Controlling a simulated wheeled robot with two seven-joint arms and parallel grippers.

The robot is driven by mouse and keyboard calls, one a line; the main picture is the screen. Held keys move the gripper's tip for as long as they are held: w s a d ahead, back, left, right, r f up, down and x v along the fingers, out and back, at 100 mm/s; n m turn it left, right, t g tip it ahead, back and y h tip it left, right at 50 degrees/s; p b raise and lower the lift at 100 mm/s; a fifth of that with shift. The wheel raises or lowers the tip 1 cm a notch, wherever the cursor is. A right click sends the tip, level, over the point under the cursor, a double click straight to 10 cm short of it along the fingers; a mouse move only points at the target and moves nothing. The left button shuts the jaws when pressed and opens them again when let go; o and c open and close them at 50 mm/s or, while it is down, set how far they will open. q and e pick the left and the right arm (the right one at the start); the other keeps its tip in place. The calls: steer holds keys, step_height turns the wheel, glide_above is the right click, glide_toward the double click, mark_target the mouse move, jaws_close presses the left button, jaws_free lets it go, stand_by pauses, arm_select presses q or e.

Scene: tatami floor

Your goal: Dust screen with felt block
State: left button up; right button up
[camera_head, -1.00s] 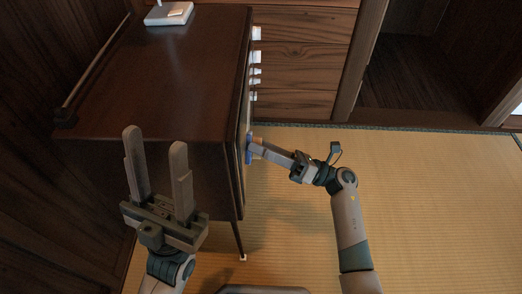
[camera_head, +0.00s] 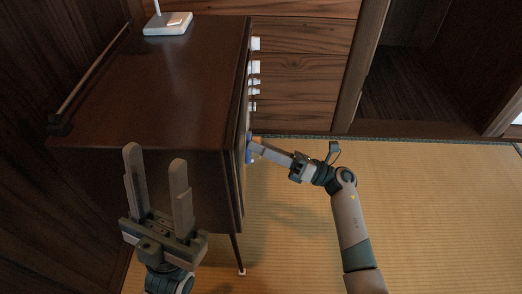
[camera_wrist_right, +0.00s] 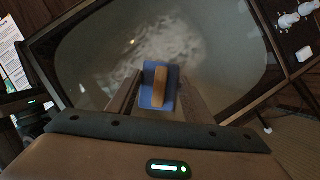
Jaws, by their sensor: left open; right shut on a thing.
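The screen (camera_wrist_right: 95,65) is the grey glass front of a dark wooden television set (camera_head: 170,80), with a pale, patchy film of dust (camera_wrist_right: 172,42) on it. In the head view the screen faces right and shows only edge-on. The felt block (camera_wrist_right: 158,101) is blue with a wooden grip, and shows as a blue bit in the head view (camera_head: 249,152). My right gripper (camera_head: 257,147) is shut on it and holds it against or very close to the glass; contact cannot be told. My left gripper (camera_head: 155,158) is open and empty, in front of the set's near side.
White knobs (camera_head: 254,68) stick out of the set's front beyond the block. A white-based stand (camera_head: 168,24) and a rod (camera_head: 92,77) are on its top. A wooden drawer chest (camera_head: 302,70) stands behind. The tatami floor (camera_head: 430,210) at right is clear.

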steer(key=shift+a, duration=0.1)
steer(key=shift+w+f+b, duration=0.1)
steer(key=shift+w+b, duration=0.95)
steer(key=shift+w, duration=0.65)
steer(key=shift+w, duration=0.1)
steer(key=shift+w+b, duration=1.55)
steer(key=shift+w, duration=0.15)
steer(key=shift+d, duration=0.2)
